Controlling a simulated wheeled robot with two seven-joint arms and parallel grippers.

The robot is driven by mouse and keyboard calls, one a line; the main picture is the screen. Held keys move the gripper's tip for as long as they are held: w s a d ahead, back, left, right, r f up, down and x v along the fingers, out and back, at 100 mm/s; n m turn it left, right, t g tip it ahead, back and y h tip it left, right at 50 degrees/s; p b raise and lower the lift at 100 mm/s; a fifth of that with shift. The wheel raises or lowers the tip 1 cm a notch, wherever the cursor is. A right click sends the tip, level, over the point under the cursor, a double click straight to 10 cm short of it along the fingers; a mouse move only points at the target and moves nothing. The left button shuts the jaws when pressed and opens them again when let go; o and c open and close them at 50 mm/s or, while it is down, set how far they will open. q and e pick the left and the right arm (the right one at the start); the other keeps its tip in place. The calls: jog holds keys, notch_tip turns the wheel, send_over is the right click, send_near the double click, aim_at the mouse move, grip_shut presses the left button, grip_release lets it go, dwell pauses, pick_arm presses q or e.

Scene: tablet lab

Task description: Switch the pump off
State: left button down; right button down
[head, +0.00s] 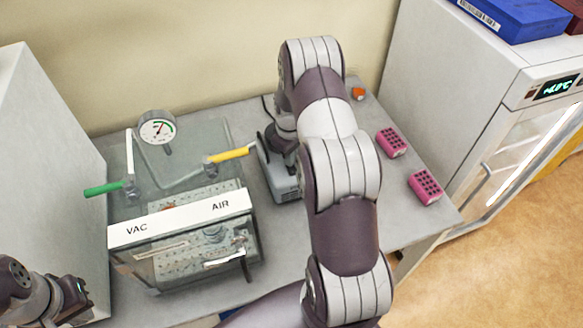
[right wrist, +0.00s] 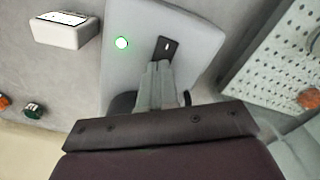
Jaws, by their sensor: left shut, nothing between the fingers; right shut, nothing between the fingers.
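The pump is a grey box (head: 286,186) on the bench, partly hidden behind my right arm in the head view. My left gripper (head: 85,300) is at the lower left in the head view, shut and empty, away from the pump.
A clear chamber with a white VAC/AIR strip (head: 180,222), a green-handled valve (head: 103,189), a yellow-handled valve (head: 228,155) and a gauge (head: 157,128) stands left of the pump. Pink racks (head: 391,142) (head: 425,186) lie to the right. A white box (right wrist: 60,32) lies beside the pump.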

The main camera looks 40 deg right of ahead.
jog(key=shift+f+b, duration=0.35)
jog(key=shift+f, duration=0.15)
jog(key=shift+s+r, duration=0.1)
notch_tip(320, 180, up, 7)
jog(key=p, duration=0.5)
dwell(0.6)
